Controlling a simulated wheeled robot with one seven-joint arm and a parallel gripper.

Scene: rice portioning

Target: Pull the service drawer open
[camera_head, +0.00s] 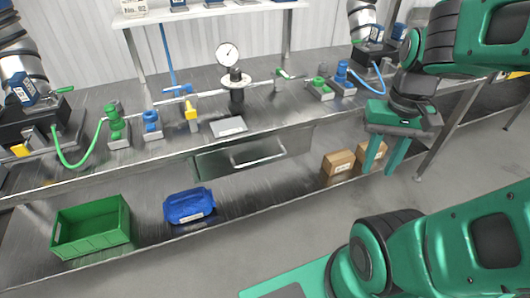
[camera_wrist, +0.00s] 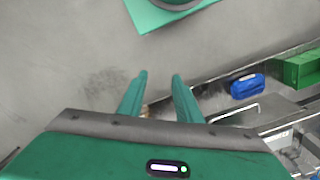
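The service drawer (camera_head: 215,164) is a grey metal drawer under the front edge of the workbench. Its front sits close beneath the bench edge and it looks shut. Its bar handle (camera_head: 258,153) is silver and runs across the front; it also shows in the wrist view (camera_wrist: 235,112). My gripper (camera_head: 379,172) is green, with two fingers pointing down, to the right of the drawer and apart from the handle. In the wrist view my gripper (camera_wrist: 159,76) has its fingers apart with nothing held between them.
Cardboard boxes (camera_head: 338,162) stand near my fingers. Valves and a pressure gauge (camera_head: 228,54) are on the bench (camera_head: 60,180). The floor in front looks clear.

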